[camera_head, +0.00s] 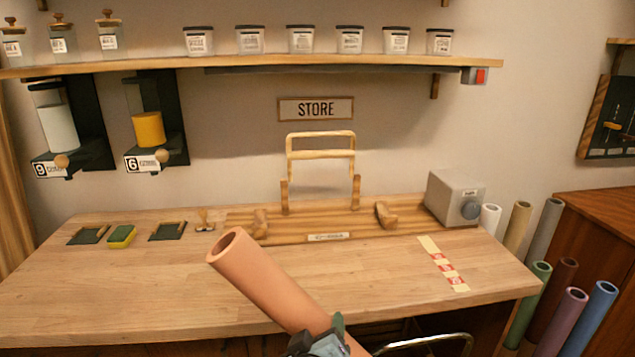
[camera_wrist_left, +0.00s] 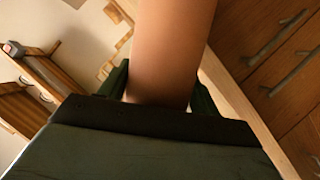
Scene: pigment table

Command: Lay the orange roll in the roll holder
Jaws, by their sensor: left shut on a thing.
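The orange roll (camera_head: 265,280) is a hollow tube held at a slant in front of the table, its open end up and to the left. My left gripper (camera_head: 322,340) is shut on its lower part. In the left wrist view the roll (camera_wrist_left: 168,50) runs between the two fingers of my left gripper (camera_wrist_left: 160,88). The wooden roll holder (camera_head: 325,225) stands at the back of the table, with two curved cradles, a raised frame and a label in front. It is empty and apart from the roll. My right gripper is not seen.
A grey box with a knob (camera_head: 455,198) stands at the holder's right end. Small pads and a sponge (camera_head: 122,236) lie at the left. Several coloured rolls (camera_head: 565,320) stand beside the table at right. The table front (camera_head: 130,285) is clear. A shelf (camera_head: 320,62) with jars hangs above.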

